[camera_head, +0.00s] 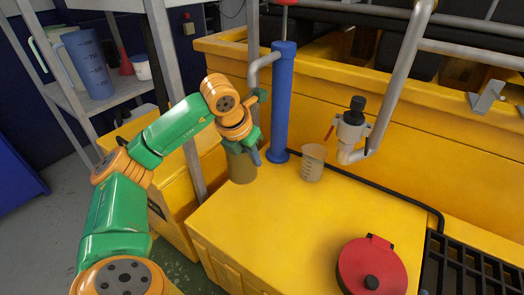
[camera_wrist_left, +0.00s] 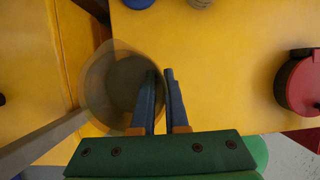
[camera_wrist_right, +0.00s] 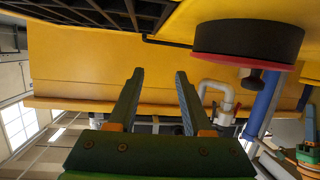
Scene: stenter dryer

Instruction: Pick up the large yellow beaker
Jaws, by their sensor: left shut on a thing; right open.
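The large beaker (camera_head: 242,168), see-through and brownish yellow, stands upright at the left corner of the yellow top. My left gripper (camera_head: 252,152) is over its right side. In the left wrist view the beaker (camera_wrist_left: 103,92) shows from above, with one finger of my left gripper (camera_wrist_left: 161,80) inside the wall and the other outside. The fingers are shut on the wall near the rim. My right gripper (camera_wrist_right: 159,75) is open and empty in the right wrist view. It is not in the head view.
A blue post (camera_head: 283,105) stands just right of the beaker. A smaller clear beaker (camera_head: 313,165) stands beyond it, near a tap and pipe (camera_head: 350,135). A red round lid (camera_head: 371,270) lies at front right. A shelf (camera_head: 110,97) with jugs is at left.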

